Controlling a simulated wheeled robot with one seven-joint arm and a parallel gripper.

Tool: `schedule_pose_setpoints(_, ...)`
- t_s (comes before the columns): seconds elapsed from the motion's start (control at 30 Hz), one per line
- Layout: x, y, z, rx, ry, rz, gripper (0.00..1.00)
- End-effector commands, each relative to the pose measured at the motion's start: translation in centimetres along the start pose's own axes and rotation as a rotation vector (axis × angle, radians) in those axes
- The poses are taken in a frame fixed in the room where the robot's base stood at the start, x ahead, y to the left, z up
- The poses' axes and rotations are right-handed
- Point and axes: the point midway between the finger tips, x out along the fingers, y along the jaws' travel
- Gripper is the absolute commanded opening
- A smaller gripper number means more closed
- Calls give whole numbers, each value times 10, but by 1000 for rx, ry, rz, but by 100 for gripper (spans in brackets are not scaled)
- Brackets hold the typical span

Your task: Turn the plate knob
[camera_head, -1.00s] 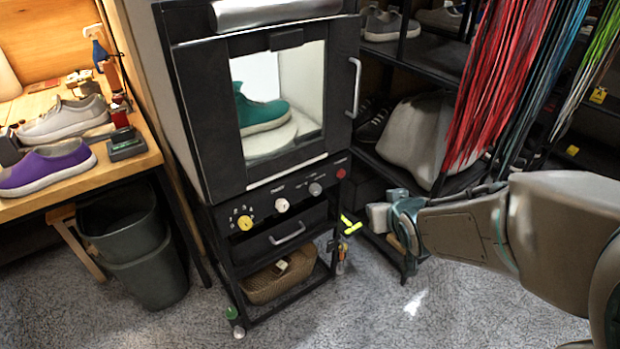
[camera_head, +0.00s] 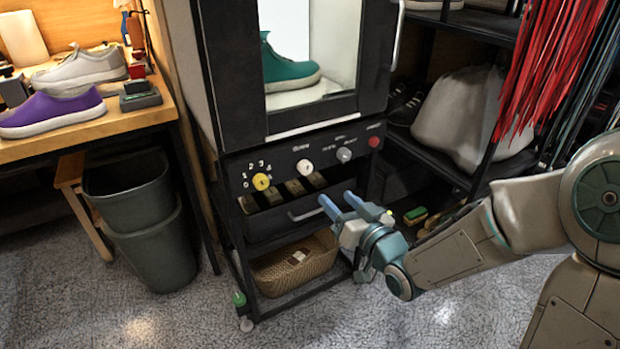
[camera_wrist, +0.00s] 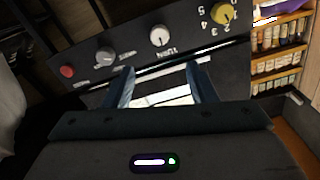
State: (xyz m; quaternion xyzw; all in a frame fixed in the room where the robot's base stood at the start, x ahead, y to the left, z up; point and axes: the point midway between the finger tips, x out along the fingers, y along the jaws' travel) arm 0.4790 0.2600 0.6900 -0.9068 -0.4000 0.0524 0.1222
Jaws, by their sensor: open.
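The black cabinet's control panel (camera_head: 325,158) carries a yellow knob (camera_head: 261,182) with numbers around it, a white knob (camera_head: 305,167), a grey knob (camera_head: 344,155) and a red button (camera_head: 375,142). The small labels are too blurred to tell which is the plate knob. My gripper (camera_head: 340,203) is open and empty, below and in front of the panel. In the wrist view, the gripper (camera_wrist: 160,72) has its fingertips apart, with the white knob (camera_wrist: 160,36) beyond them, the grey knob (camera_wrist: 105,56) to the left and the yellow knob (camera_wrist: 226,15) to the right. Neither finger visibly touches a knob.
A drawer with a handle (camera_head: 306,214) under the panel shows several brown blocks inside. A teal shoe (camera_head: 289,70) sits behind the cabinet's window. A wicker basket (camera_head: 295,262) is below. A grey bin (camera_head: 140,220) and a workbench (camera_head: 90,130) stand left.

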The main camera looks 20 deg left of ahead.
Motion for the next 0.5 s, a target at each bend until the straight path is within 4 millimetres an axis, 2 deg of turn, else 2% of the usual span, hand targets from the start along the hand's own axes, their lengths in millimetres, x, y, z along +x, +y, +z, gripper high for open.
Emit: schedule_pose_setpoints(0.5,95,1,2,0,0,0,52)
